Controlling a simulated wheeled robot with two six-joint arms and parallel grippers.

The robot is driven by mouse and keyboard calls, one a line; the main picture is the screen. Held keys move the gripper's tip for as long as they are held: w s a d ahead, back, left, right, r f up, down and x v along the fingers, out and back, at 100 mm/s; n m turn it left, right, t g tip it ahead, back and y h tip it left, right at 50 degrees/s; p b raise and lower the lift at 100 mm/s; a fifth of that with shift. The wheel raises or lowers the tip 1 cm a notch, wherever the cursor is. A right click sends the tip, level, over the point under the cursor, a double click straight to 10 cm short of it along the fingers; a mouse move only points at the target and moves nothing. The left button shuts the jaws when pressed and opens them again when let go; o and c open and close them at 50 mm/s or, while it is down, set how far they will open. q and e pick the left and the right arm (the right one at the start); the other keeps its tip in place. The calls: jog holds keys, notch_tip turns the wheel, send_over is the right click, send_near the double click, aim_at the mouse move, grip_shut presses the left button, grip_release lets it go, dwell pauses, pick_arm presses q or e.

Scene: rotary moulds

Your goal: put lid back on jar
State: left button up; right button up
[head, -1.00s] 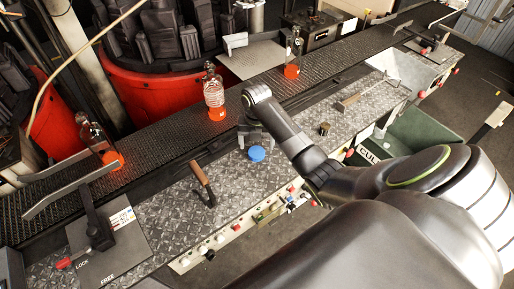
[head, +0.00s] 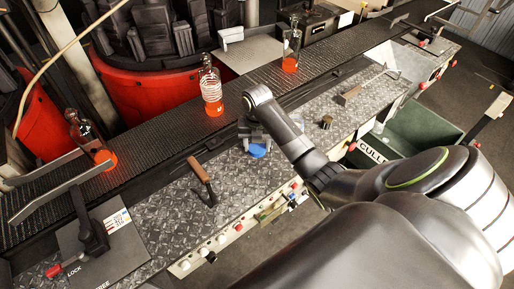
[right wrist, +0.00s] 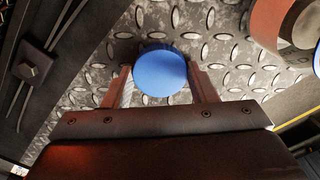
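A round blue lid (head: 257,150) lies on the diamond-plate bench top, partly hidden by my right gripper (head: 253,138). In the right wrist view the blue lid (right wrist: 160,71) sits between the fingertips of my right gripper (right wrist: 162,76). The fingers are apart, one on each side of it, with narrow gaps; I see no clear grip. My left gripper is not in view.
A green bin (head: 415,130) is beyond the bench's front edge at the right.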

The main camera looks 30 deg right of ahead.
aim_at(257, 147)
jog(key=c, duration=0.4)
jog(key=shift+r, duration=0.2)
notch_tip(257, 147, up, 4)
jog(key=shift+w+r+b, duration=0.1)
jog(key=shift+r+b, duration=0.05)
jog(key=shift+b, duration=0.5)
jog(key=shift+r+p, duration=2.25)
jog(key=shift+r, duration=0.4)
